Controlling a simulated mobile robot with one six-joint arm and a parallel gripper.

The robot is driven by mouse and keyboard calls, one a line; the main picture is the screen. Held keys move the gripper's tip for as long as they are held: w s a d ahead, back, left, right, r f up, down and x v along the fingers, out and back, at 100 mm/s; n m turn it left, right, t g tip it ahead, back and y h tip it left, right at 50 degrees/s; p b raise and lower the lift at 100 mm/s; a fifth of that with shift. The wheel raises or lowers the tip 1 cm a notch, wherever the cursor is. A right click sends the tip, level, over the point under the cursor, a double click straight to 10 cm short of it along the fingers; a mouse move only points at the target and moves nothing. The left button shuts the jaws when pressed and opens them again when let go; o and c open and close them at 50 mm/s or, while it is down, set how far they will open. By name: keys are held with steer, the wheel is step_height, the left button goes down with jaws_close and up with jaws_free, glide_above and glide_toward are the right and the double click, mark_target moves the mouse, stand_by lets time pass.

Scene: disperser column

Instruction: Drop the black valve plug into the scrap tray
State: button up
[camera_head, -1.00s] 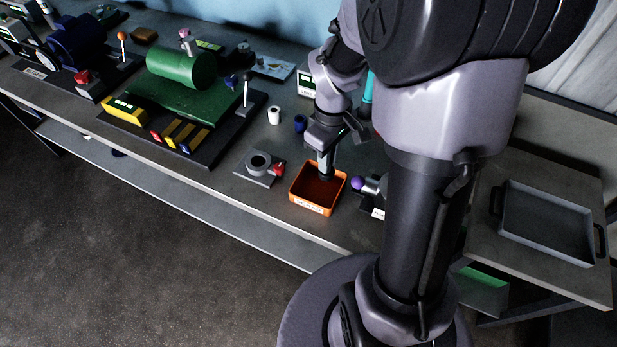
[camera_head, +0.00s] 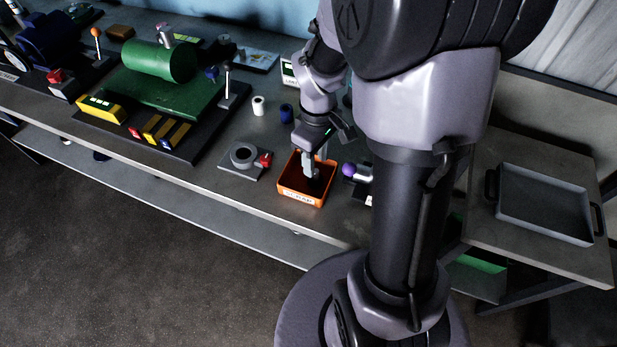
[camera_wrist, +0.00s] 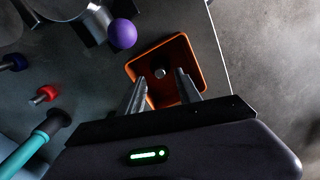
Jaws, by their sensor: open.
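The orange scrap tray (camera_head: 303,200), labelled on its front, stands near the front edge of the bench. My gripper (camera_head: 310,173) points down over the tray, its fingertips low over the opening. In the wrist view the two grey fingers (camera_wrist: 162,93) are spread apart over the tray (camera_wrist: 137,67). The valve plug (camera_wrist: 160,73) shows as a small dark cylinder with a paler end, inside the tray outline, beyond and between the fingertips. The fingers do not appear to touch it. In the head view the plug is hard to make out against the dark tray inside.
A grey ring fixture (camera_head: 243,155) with a red knob stands left of the tray. A purple ball knob (camera_head: 348,169) on a fixture is close on the right. White (camera_head: 258,106) and blue (camera_head: 287,113) cylinders stand behind. A grey tray (camera_head: 543,204) lies far right.

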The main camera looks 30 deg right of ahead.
step_height(320, 180, up, 17)
steer(key=p, duration=0.6)
steer(key=shift+r+p, duration=0.15)
steer(key=shift+p, duration=0.15)
steer(key=shift+a, duration=0.1)
steer(key=s+a+f+m+t+y+b, duration=0.2)
steer(key=s+a+m+t+b, duration=0.3)
steer(key=s+a+m+b, duration=0.4)
steer(key=s+a, duration=0.2)
steer(key=a, duration=0.3)
steer(key=shift+a+f+t+b, duration=0.25)
steer(key=shift+t+b, duration=0.15)
steer(key=shift+s+d, duration=0.1)
